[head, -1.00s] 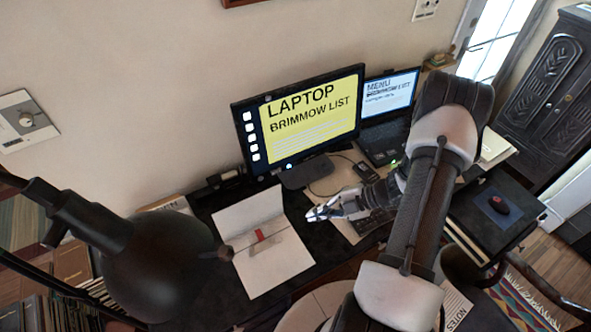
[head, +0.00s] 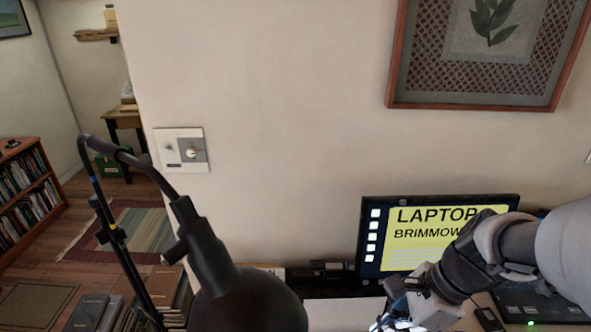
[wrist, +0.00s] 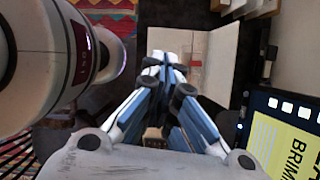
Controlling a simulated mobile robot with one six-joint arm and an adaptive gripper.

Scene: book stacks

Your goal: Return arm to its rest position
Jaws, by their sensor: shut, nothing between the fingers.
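My gripper (wrist: 164,72) is shut and empty in the wrist view, its blue and white fingers meeting at the tips. In the head view my gripper (head: 392,318) is at the bottom edge, in front of the desk monitor, and its tips are partly cut off. My arm comes in from the right and hides part of the monitor's screen.
A monitor (head: 385,250) with a yellow screen stands on the desk, a laptop (head: 540,304) right of it. A black lamp (head: 250,302) stands at the front left. An open booklet (wrist: 212,60) lies beyond my fingertips. A wall switch (head: 182,150) and framed picture hang behind.

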